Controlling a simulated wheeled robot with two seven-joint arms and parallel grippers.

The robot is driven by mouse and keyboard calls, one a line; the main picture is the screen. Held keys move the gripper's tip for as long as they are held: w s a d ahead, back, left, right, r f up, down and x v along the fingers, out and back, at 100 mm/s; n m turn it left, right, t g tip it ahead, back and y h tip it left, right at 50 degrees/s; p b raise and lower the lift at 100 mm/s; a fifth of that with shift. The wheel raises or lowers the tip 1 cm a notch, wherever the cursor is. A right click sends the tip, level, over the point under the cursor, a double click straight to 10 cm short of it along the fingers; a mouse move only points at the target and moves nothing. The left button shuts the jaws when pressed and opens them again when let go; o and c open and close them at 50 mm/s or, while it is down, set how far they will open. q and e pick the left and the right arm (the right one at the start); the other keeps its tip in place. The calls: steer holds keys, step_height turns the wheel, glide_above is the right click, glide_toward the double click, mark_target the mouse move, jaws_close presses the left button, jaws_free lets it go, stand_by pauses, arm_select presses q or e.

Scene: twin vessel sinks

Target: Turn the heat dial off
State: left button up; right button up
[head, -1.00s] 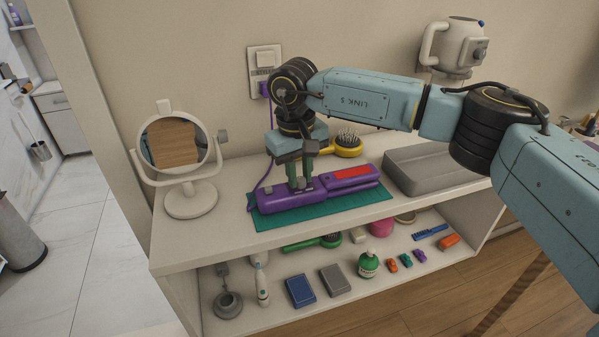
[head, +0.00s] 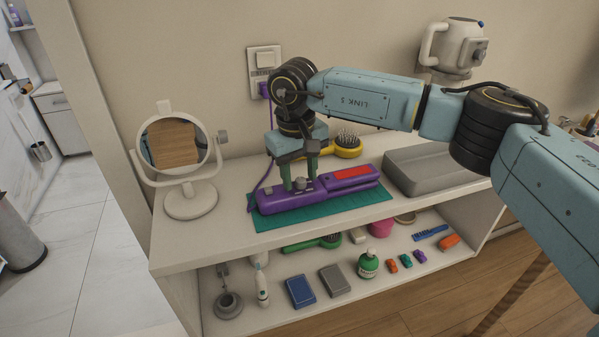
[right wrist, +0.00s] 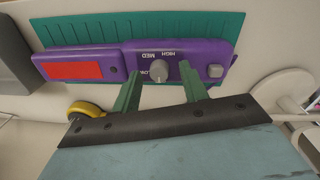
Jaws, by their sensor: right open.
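The purple hot tool (head: 345,186) lies on a teal mat (head: 262,222) on the shelf top. It has a red panel, which also shows in the right wrist view (right wrist: 75,71). The grey heat dial (right wrist: 160,70) stands on its purple body, with HIGH, MED and a partly hidden LOW lettered around it. I cannot read its setting surely. A smaller grey button (right wrist: 215,71) sits to its right. My right gripper (head: 300,185) points down, open, with its green fingers on either side of the dial. Contact with the dial is not clear. My left gripper is not in view.
A round mirror (head: 190,203) stands left on the shelf top, a grey tray (head: 440,178) right, a yellow brush (head: 347,151) behind. A purple cord runs to the wall outlet (head: 263,60). The lower shelf holds several small items, including a green bottle (head: 368,265).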

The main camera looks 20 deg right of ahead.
mark_target(296, 181)
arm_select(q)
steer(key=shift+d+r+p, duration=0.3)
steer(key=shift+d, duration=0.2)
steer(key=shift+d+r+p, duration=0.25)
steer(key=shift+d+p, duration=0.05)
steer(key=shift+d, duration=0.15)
arm_select(e)
step_height(296, 181, up, 13)
steer(key=shift+a+r, duration=0.2)
steer(key=shift+a, duration=0.2)
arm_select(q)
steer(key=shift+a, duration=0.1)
arm_select(e)
steer(key=shift+s+f, duration=0.1)
steer(key=shift+s, duration=0.05)
